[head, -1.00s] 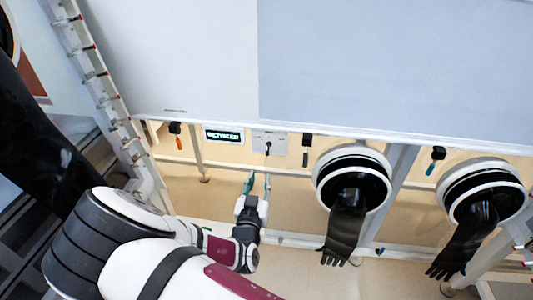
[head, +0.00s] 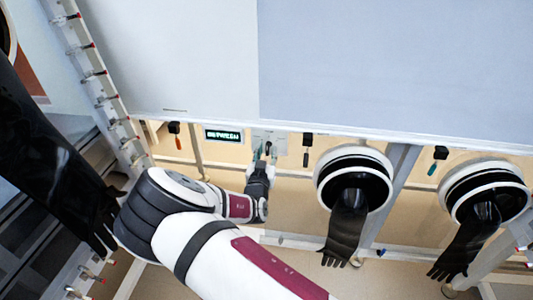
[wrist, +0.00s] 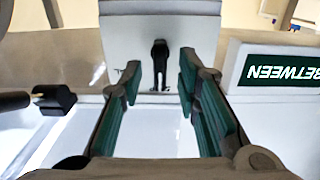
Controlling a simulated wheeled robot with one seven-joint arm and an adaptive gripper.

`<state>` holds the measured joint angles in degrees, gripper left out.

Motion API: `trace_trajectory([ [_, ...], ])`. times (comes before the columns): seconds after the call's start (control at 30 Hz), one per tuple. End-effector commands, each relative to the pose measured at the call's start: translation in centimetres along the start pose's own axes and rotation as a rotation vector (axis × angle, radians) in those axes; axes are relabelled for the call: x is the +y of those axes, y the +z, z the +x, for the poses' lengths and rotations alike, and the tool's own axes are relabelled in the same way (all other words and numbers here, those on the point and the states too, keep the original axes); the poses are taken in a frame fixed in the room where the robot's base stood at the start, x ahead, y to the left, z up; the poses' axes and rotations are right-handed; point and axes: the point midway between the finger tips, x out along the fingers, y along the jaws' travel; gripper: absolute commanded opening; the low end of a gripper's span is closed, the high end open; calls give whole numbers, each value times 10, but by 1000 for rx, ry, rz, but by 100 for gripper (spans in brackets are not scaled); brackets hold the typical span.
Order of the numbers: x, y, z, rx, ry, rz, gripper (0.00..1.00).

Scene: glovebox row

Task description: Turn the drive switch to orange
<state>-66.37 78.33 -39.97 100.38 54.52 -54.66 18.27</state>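The drive switch (wrist: 159,62) is a black knob on a pale plate (wrist: 130,22), upright in the wrist view. It is straight ahead, between the green fingertips of my gripper (wrist: 160,85), which is open with a gap on both sides of the knob. In the head view my gripper (head: 265,155) is up at the switch plate (head: 264,135) and partly covers the knob. The display (head: 223,135) beside the plate is lit green and reads BETWEEN; it also shows upside down in the wrist view (wrist: 283,73).
Handles hang along the same rail: an orange-tipped one (head: 176,135) at left, a black one (head: 306,150) just right of the plate, and a teal-tipped one (head: 436,160) further right. Two round glove ports (head: 353,165) with black gloves stand to the right.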

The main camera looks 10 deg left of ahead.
Motion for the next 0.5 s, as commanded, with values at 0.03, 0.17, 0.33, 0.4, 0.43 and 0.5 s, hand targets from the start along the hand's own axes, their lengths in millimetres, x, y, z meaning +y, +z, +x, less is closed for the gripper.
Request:
trace_trajectory([
  [0.03, 0, 0, 0, 0, 0, 0, 30],
  [0.17, 0, 0, 0, 0, 0, 0, 30],
  [0.33, 0, 0, 0, 0, 0, 0, 0],
  [0.4, 0, 0, 0, 0, 0, 0, 0],
  [0.43, 0, 0, 0, 0, 0, 0, 0],
  [0.5, 0, 0, 0, 0, 0, 0, 0],
])
